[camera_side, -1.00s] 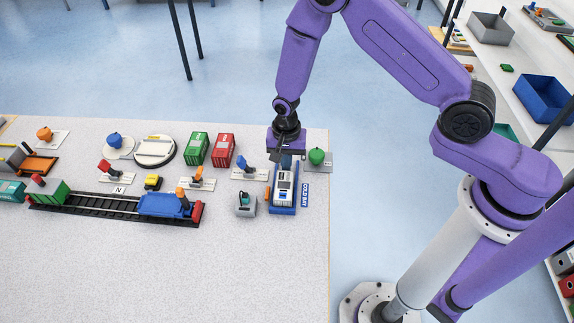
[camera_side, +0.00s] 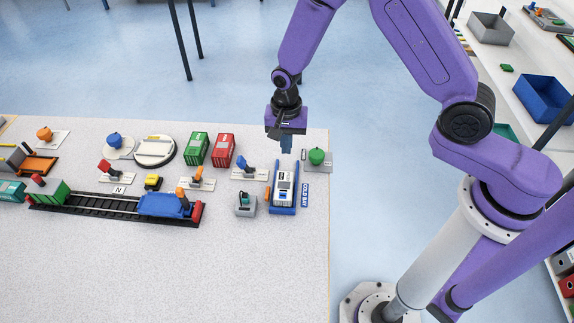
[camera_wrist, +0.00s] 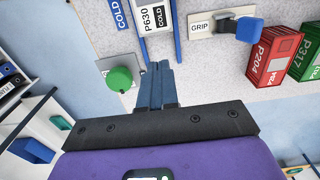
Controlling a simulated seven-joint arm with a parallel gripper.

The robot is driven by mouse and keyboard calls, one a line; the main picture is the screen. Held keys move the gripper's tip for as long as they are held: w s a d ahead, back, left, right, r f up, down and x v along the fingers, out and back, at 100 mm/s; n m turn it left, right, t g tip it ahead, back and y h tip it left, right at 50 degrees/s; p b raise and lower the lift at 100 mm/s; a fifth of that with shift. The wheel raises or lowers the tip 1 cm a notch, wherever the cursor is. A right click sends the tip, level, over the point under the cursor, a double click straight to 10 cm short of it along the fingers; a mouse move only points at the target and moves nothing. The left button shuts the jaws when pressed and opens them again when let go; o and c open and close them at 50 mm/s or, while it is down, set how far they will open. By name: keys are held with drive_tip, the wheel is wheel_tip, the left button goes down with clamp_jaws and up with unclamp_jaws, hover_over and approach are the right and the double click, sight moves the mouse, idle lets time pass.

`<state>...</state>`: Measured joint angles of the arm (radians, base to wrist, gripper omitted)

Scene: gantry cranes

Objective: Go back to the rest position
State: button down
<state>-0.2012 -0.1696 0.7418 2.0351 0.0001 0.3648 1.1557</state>
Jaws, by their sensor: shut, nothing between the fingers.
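My gripper (camera_side: 286,143) is above the back right part of the table, near its back edge. It is shut and empty. It also shows in the wrist view (camera_wrist: 158,72), with its blue fingers side by side. The container also shows at the top of the wrist view (camera_wrist: 155,17). My gripper is apart from it.
A green knob (camera_side: 316,156) stands right of my gripper. A blue-handled GRIP lever (camera_side: 248,166) stands left of it, with a red container (camera_side: 223,150) and a green container (camera_side: 196,149) beyond. The front of the table is bare.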

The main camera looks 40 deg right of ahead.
drive_tip(key=s+d+r+n, duration=0.2)
drive_tip(key=s+r+n, duration=0.6)
drive_tip(key=s, duration=0.1)
drive_tip(key=s+d+r+n, duration=0.2)
drive_tip(key=s+r+n, duration=0.5)
drive_tip(key=s+r, duration=0.15)
drive_tip(key=s+d+r+n, duration=0.3)
drive_tip(key=s+d+n, duration=0.2)
drive_tip(key=s, duration=0.5)
drive_tip(key=shift+s+d+n, duration=0.3)
drive_tip(key=shift+s+n, duration=0.05)
drive_tip(key=shift+n, duration=0.45)
